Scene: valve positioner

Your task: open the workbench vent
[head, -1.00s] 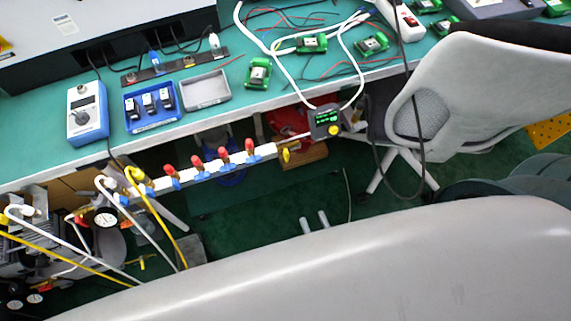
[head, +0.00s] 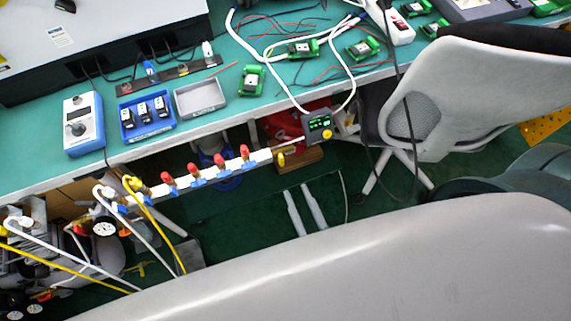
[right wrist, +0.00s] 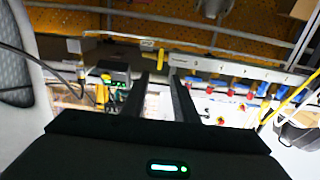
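A white manifold bar (head: 212,175) with several red knobs and blue fittings runs under the bench edge. A small yellow handle (head: 281,159) is at its right end; it also shows in the right wrist view (right wrist: 162,58), upright on the bar. My right gripper (head: 297,188) is below the bar's right end, its two fingers apart and empty. In the right wrist view its fingertips (right wrist: 159,75) point toward the yellow handle, which appears between and beyond them, apart from both. Which part is the vent is not labelled legibly. My left gripper is not in view.
A small box with a green display (head: 318,122) and yellow knob sits right of the handle. The green workbench (head: 215,120) overhangs the bar. Yellow and white hoses (head: 153,225) hang at left; a grey chair (head: 470,85) stands at right.

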